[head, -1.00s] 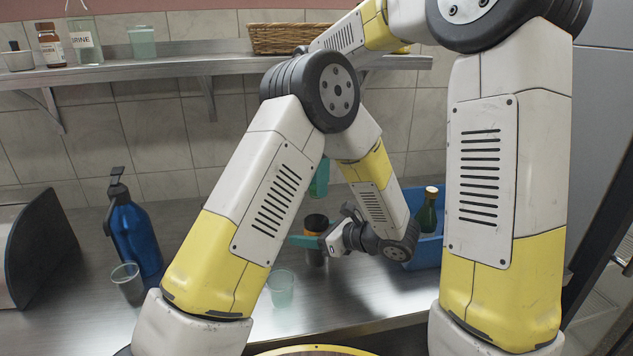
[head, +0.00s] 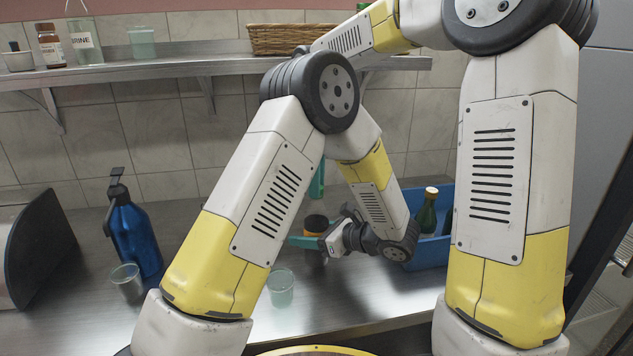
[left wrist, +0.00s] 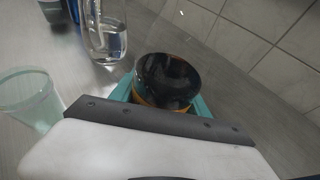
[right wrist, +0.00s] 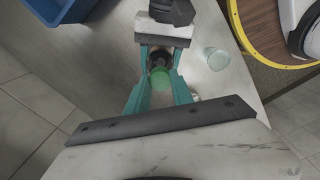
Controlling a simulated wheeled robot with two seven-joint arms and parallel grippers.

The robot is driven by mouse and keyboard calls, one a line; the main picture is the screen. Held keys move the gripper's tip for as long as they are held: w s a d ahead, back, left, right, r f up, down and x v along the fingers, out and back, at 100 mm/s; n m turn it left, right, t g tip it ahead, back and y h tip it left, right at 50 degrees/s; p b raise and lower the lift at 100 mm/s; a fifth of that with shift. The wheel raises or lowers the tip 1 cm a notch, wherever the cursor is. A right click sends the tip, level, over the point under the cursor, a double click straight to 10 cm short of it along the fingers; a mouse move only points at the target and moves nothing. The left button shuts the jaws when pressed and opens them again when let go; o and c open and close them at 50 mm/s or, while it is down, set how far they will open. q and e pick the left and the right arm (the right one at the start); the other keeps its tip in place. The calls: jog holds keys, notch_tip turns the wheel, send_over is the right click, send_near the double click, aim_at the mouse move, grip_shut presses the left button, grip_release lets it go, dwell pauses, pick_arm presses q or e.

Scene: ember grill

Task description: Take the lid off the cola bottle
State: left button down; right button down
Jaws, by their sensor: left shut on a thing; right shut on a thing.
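The cola bottle (head: 316,257) stands on the steel counter, dark with an orange band near its top. In the left wrist view its dark round body (left wrist: 168,78) sits between teal fingers. My left gripper (head: 310,242) is shut on the bottle from the side. My right gripper (head: 317,182) is above it, with one teal finger showing behind my left arm. In the right wrist view the green lid (right wrist: 160,78) is between the right fingertips, with the dark bottle beyond it. I cannot tell whether the lid still touches the bottle; my left arm hides part of the head view.
A blue crate (head: 447,250) at right holds a green bottle (head: 427,212). A clear cup (head: 280,288) stands close in front of the cola bottle. A shelf (head: 120,72) runs along the back wall.

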jog(key=n, duration=0.7)
jog(key=shift+w, duration=0.1)
jog(key=n, duration=0.7)
jog(key=shift+r, duration=0.1)
jog(key=shift+r, duration=0.15)
jog(key=shift+r, duration=0.95)
jog(key=shift+r, duration=2)
pick_arm(q)
jog(key=shift+c, duration=2.2)
grip_release()
